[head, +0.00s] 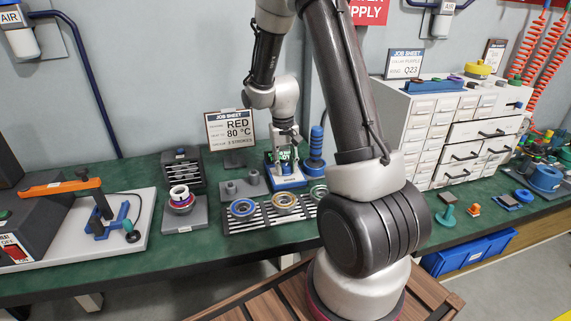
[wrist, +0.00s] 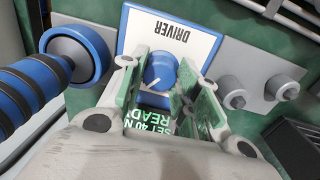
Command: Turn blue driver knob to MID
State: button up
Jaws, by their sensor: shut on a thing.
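The blue driver knob (wrist: 160,72) has a white pointer line and sits on the driver box, below a white label (wrist: 172,38) reading DRIVER. My gripper (wrist: 162,85) is around the knob with its green-lined fingers shut on it. A small display (wrist: 152,125) between the fingers shows green text that reads "SET 40 N" and "READY", partly covered by the fingers. In the head view my gripper (head: 284,152) points down at the blue driver box (head: 289,183) on the green bench. The knob itself is hidden there. A MID mark is not visible in either view.
A blue-and-black driver tool (wrist: 40,85) stands close at the left in the wrist view. A grey block with two pegs (wrist: 262,82) is at the right. In the head view, a rack with ringed parts (head: 285,203) lies in front, and a drawer cabinet (head: 450,135) stands right.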

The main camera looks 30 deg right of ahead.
aim_at(284, 166)
jog(key=shift+w+m, duration=0.1)
jog(key=shift+m, duration=0.5)
jog(key=o, duration=1)
jog(key=shift+r, duration=0.1)
jog(key=r, duration=1.1)
jog(key=shift+a+r, duration=0.25)
jog(key=shift+r, duration=0.15)
